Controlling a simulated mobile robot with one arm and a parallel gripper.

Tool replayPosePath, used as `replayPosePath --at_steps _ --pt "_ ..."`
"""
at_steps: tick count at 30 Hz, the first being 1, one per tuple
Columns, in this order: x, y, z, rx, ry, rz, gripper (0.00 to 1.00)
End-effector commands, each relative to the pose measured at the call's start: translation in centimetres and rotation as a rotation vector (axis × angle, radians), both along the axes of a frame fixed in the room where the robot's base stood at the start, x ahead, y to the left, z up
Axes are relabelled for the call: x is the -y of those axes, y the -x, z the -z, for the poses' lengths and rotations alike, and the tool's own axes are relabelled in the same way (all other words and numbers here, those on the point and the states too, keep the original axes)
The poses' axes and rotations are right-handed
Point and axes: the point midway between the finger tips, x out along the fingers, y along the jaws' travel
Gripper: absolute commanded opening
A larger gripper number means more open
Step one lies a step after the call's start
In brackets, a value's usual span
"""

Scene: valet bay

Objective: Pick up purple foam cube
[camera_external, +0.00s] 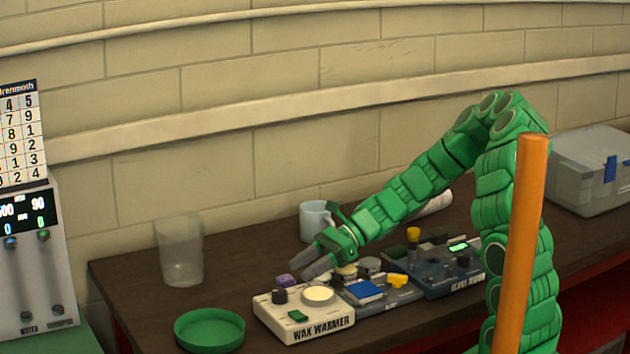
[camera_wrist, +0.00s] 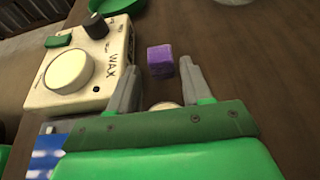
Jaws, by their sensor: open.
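The purple foam cube (camera_wrist: 160,60) sits on the dark wooden table, beside the wax warmer, in the wrist view. In the external view the purple cube (camera_external: 286,280) shows small, just behind the wax warmer and left of my fingertips. My gripper (camera_wrist: 157,82) is open, with one grey finger on each side in the wrist view. The cube appears between and a little beyond the fingertips, and the gap looks empty. In the external view my gripper (camera_external: 312,265) reaches down to the left above the table. I cannot tell whether a finger touches the cube.
The cream wax warmer (camera_external: 310,325) stands close beside the cube, with more devices to its right. A green dish (camera_external: 210,330) lies to the left, a clear cup (camera_external: 180,252) at the back left, and a pale mug (camera_external: 314,220) behind my gripper. Bare table lies between cup and mug.

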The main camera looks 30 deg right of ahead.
Motion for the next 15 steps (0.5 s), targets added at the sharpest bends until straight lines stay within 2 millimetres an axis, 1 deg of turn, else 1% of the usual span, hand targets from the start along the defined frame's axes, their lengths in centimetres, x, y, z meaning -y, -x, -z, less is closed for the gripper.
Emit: replayPosePath --at_steps 3,6,9,15 --pt "-1.3 0.0 0.4 -0.001 -0.003 -0.003 0.49" --pt "-2.0 0.0 0.7 0.0 -0.002 -0.003 0.49" --pt "-2.4 0.0 0.9 0.0 -0.001 -0.002 0.49" --pt "-2.5 0.0 1.0 0.001 0.0 0.0 0.49"
